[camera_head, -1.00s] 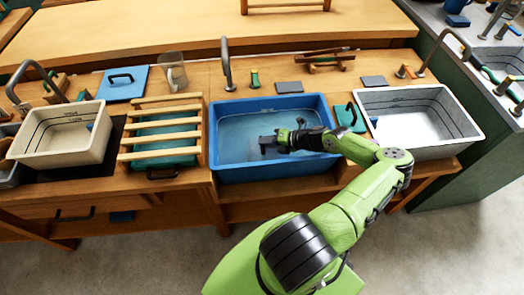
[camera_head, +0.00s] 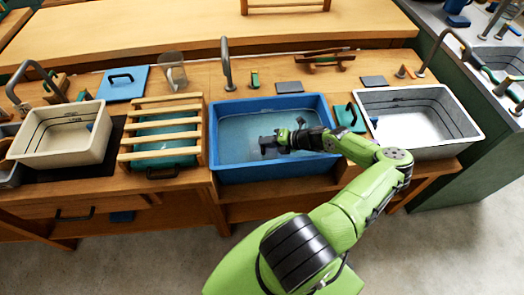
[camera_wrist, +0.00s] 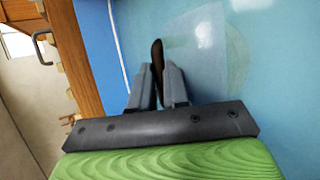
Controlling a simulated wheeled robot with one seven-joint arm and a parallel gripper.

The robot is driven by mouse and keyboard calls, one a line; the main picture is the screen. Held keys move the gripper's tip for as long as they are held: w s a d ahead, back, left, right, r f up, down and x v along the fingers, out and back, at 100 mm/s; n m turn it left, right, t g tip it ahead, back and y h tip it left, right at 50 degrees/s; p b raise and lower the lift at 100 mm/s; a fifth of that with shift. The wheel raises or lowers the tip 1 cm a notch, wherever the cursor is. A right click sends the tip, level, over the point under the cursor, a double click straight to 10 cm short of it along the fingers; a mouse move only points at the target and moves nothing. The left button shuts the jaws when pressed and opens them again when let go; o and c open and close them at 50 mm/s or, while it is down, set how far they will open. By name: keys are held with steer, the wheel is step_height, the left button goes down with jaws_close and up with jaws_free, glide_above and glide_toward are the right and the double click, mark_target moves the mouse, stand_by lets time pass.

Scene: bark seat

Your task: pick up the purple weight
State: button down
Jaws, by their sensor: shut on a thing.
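My gripper (camera_head: 266,145) reaches into the blue basin (camera_head: 268,179) of water from the right, and its fingers look low over the water. In the wrist view, my gripper (camera_wrist: 157,72) is shut on a slim dark thing (camera_wrist: 157,52) that sticks out past the fingertips. The thing looks brown-black, and I cannot tell from its colour whether it is the purple weight. It is too small to make out in the head view. I see no clearly purple weight elsewhere.
A slatted wooden rack (camera_head: 160,128) stands left of the basin, with a cream tub (camera_head: 62,145) beyond it. A grey-white tub (camera_head: 420,120) stands at right. A tap (camera_head: 226,65) rises behind the basin. A teal block (camera_head: 349,118) sits by its right rim.

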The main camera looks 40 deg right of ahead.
mark_target(267, 150)
stand_by(0.3)
step_height(267, 150, up, 10)
steer(key=p, duration=0.3)
steer(key=shift+r+p, duration=0.15)
steer(key=shift+p, duration=0.25)
